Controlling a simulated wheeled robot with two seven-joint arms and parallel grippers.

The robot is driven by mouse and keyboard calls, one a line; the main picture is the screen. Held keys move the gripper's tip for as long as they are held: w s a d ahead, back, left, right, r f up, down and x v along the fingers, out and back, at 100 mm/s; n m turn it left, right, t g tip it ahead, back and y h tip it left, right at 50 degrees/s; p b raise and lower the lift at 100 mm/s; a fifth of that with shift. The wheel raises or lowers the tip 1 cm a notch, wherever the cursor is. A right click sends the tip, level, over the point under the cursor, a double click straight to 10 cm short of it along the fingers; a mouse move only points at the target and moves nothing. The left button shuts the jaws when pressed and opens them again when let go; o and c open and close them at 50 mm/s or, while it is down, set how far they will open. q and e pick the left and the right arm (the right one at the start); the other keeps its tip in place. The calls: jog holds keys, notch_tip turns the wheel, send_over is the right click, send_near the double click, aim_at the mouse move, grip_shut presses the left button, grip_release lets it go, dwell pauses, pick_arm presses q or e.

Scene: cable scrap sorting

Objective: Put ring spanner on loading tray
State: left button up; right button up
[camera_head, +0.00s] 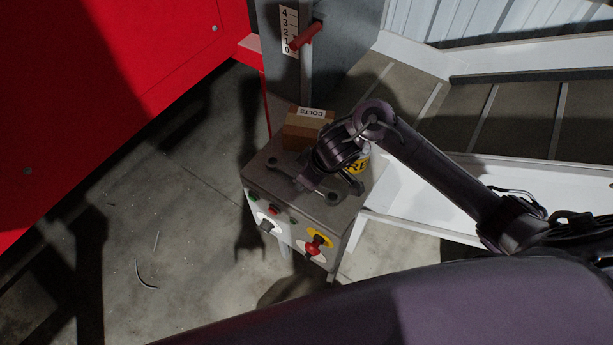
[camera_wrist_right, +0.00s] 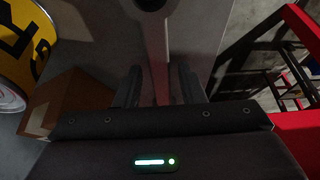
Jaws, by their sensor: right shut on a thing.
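My right gripper (camera_head: 310,182) is low over the top of a small control cabinet. In the right wrist view its two fingers (camera_wrist_right: 160,88) are shut on the grey handle of the ring spanner (camera_wrist_right: 158,60). The spanner's ring end, with a dark hole, shows at the top edge of that view, over the grey cabinet top. I cannot tell whether the spanner touches the surface. In the head view the gripper and wrist largely hide the spanner. My left gripper is out of view. I cannot make out a loading tray for certain.
The cabinet (camera_head: 262,172) carries a cardboard box marked BOLTS (camera_head: 304,128) and a yellow can (camera_head: 358,164), both close to my right gripper. Buttons and a red knob (camera_head: 313,248) are on its front. A red panel (camera_head: 110,80) stands left; a ribbed grey belt (camera_head: 520,118) lies right.

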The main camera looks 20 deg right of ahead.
jog(key=shift+f, duration=0.15)
jog(key=o, duration=1.2)
jog(key=shift+r, duration=0.5)
jog(key=p+v, duration=0.4)
jog(key=v, duration=0.7)
jog(key=shift+s+r, duration=0.15)
jog(key=shift+s, duration=0.1)
jog(key=shift+d, duration=0.1)
